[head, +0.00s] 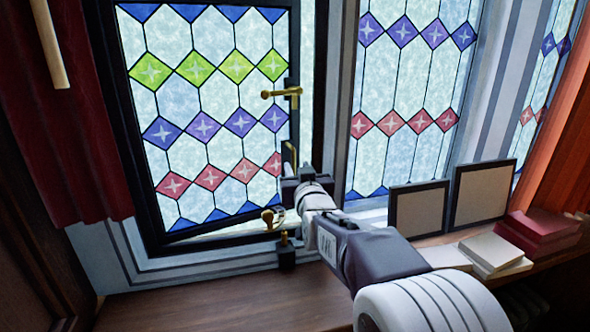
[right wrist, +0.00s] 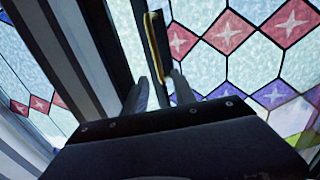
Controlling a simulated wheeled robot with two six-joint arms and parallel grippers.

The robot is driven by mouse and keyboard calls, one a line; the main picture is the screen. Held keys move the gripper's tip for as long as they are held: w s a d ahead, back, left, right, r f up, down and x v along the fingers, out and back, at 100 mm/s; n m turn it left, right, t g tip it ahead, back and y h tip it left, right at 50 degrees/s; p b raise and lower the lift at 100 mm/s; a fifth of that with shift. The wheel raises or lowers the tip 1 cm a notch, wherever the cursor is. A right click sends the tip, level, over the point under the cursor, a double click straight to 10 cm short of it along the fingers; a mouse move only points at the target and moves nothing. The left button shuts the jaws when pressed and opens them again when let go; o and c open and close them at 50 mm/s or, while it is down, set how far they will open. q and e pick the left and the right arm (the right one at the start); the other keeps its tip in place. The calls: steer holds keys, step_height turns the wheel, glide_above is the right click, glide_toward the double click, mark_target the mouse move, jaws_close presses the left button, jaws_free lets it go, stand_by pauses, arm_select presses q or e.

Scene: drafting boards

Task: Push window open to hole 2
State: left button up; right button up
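The window (head: 207,120) is a stained-glass casement in a dark frame at the left of the head view. A narrow gap shows along its bottom edge. A brass handle (head: 283,93) is on its right side. Brass fittings (head: 270,217) sit at its lower right corner, above a dark block on the sill. My right gripper (head: 290,178) is at the window's right edge, below the handle. In the right wrist view a brass bar (right wrist: 157,45) runs between its fingers; I cannot tell whether they grip it. No numbered holes are readable. My left gripper is out of view.
Two small framed panels (head: 418,208) lean on the wooden sill to the right, with red books (head: 540,230) and pale books (head: 492,250) beside them. A dark red curtain (head: 60,140) hangs at the left. The wooden sill (head: 200,300) is clear below the window.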

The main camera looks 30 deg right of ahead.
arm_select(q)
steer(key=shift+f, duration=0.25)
arm_select(e)
steer(key=shift+v, duration=0.75)
